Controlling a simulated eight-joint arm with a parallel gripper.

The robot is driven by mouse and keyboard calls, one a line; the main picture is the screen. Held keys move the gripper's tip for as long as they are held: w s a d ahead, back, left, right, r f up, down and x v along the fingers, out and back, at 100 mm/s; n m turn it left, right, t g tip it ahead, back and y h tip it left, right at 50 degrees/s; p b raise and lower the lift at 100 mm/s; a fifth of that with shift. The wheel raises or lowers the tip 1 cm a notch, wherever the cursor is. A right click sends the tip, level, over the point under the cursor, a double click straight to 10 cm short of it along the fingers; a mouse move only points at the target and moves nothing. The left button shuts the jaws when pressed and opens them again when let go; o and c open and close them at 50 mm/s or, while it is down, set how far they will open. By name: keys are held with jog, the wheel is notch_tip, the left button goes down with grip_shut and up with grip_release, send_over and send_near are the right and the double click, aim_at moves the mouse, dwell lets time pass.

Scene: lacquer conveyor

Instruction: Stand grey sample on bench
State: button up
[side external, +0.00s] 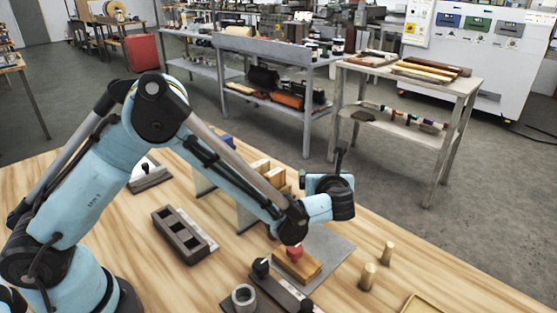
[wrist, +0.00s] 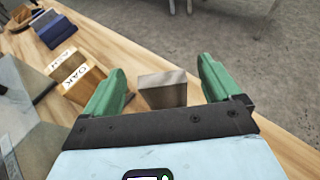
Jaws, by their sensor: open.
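In the wrist view, the grey sample (wrist: 162,90) is a small grey-brown wooden block between the two green fingers of my gripper (wrist: 161,72). The fingers are open, with a visible gap on each side of the block. My gripper's front edge hides the block's lower part, so I cannot tell how it meets the bench (wrist: 215,122). In the side view, my arm's end is over the far edge of the wooden bench (side external: 120,215).
In the side view, a grey plate (side external: 335,249), a block with a red top (side external: 300,266), wooden pegs (side external: 368,277) and a slotted holder (side external: 184,235) occupy the bench.

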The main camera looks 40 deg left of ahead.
jog(key=v, duration=0.9)
jog(key=s+a+r+n+g+h, duration=0.35)
jog(key=s+a+n, duration=0.35)
jog(key=a+n, duration=0.4)
jog(key=s+a+n+t+h, duration=0.1)
jog(key=s+n+h, duration=0.5)
jog(key=s+n, duration=0.4)
jog(key=n, duration=0.6)
jog(key=shift+a+r, duration=0.2)
